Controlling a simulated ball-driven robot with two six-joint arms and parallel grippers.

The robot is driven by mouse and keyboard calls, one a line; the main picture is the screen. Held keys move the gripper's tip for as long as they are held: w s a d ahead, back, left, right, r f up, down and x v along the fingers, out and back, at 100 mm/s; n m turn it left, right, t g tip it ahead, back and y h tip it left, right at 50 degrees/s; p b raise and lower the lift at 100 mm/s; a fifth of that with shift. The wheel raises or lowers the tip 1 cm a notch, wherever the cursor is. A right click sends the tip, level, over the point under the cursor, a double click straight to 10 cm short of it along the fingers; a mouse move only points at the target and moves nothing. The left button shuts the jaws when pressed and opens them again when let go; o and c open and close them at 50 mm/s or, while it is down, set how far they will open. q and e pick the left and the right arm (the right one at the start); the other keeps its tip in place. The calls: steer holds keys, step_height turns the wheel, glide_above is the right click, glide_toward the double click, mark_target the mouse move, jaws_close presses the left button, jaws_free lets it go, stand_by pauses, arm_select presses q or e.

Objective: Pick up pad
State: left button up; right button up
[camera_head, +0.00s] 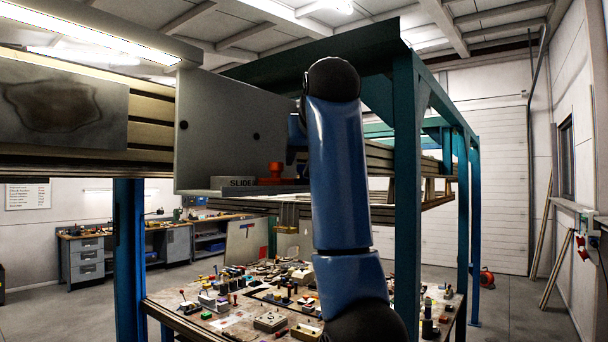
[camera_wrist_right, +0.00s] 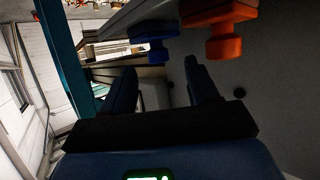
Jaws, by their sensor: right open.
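No thing in view is plainly marked as the pad. A red-orange knob-shaped piece (camera_head: 272,173) stands on a grey ledge with a "SLIDE" label (camera_head: 240,183), in front of a large grey plate (camera_head: 225,125). In the right wrist view, which is turned upside down, the orange piece (camera_wrist_right: 225,40) hangs from the top with a similar blue piece (camera_wrist_right: 155,48) beside it. My right gripper (camera_wrist_right: 160,82) is open and empty, with both pieces apart from its fingers. In the head view my blue right arm mostly hides that gripper. My left gripper is not in view.
Teal gantry posts (camera_head: 407,170) stand close to the right of my right arm. A table (camera_head: 165,310) crowded with small parts and tools is below. A stained metal panel (camera_head: 65,105) is on the beam at left. Open floor (camera_head: 520,300) lies at right.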

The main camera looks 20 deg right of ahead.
mark_target(303, 167)
steer(key=shift+x, duration=0.9)
steer(key=w+p, duration=0.2)
steer(key=shift+w+d+p, duration=0.1)
steer(key=shift+d+p, duration=0.15)
steer(key=shift+p, duration=0.05)
steer(key=shift+w+f+p, duration=0.25)
steer(key=shift+w+p, duration=0.05)
steer(key=shift+w, duration=0.05)
steer(key=shift+w+d+f, duration=0.2)
steer(key=shift+w+f, duration=0.1)
steer(key=shift+w, duration=0.2)
steer(key=shift+w+f, duration=0.2)
steer(key=shift+w, duration=0.1)
steer(key=shift+s+r, duration=0.1)
steer(key=shift+s, duration=0.1)
steer(key=c, duration=1.1)
steer(key=shift+o, duration=0.2)
steer(key=shift+w, duration=0.1)
steer(key=shift+r, duration=0.1)
